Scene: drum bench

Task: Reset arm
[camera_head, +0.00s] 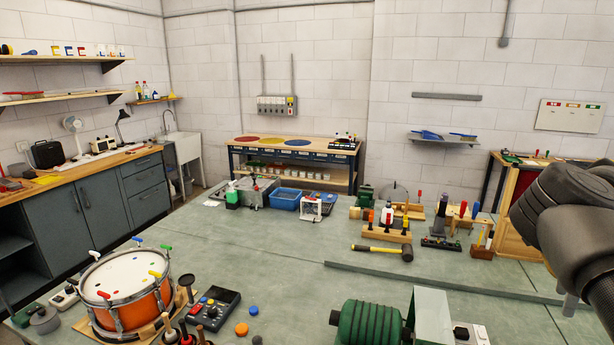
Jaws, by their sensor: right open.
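My right arm (565,205) comes in at the right edge, dark and bent, above the green-grey bench (290,262). Only a little of my right gripper (571,303) shows below it, a pale finger over the right part of the bench; it is open, and I see nothing held in it. The rest of it is hidden by the arm or cut off by the frame. My left arm and gripper are not in view. An orange drum (126,290) with coloured pegs around its rim stands on the bench at the front left.
A control box (213,308) is right of the drum. A green motor-like machine (368,322) stands at the front middle. A mallet (384,250) and wooden tool racks (386,232) lie farther back. A raised strip (450,282) crosses the bench. The bench's middle is clear.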

